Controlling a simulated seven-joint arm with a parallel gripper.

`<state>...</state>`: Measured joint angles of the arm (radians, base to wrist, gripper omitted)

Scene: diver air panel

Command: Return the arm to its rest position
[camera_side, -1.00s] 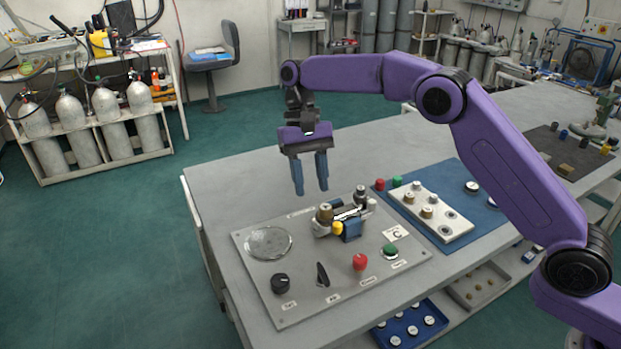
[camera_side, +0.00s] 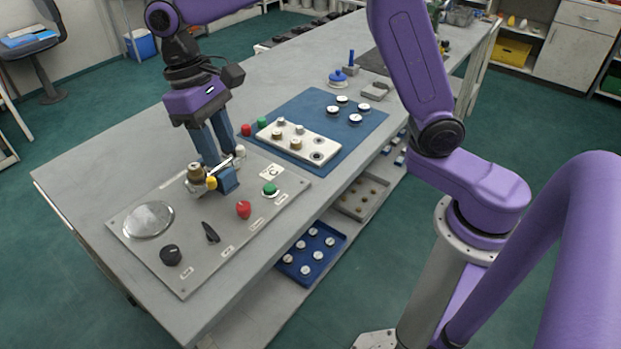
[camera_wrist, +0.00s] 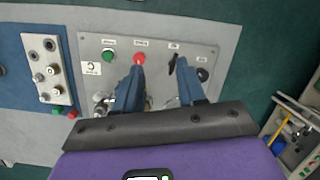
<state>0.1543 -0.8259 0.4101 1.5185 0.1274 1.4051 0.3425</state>
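My gripper (camera_side: 220,157) points down over the back part of the grey control panel (camera_side: 133,232). Its two blue fingers stand apart with nothing seen between them; the gap also shows in the wrist view (camera_wrist: 160,66). The panel bears a round gauge (camera_side: 148,219), a black knob (camera_side: 171,255), a black lever (camera_side: 211,233), a red knob (camera_side: 243,209) and a green button (camera_side: 270,188).
A blue mat (camera_side: 350,128) beside the panel holds a white block (camera_side: 270,139) with fittings and several round gauges. Red (camera_side: 246,130) and green (camera_side: 262,123) caps stand near the gripper. The table's left part is clear. A blue tray (camera_side: 333,250) sits on the shelf below.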

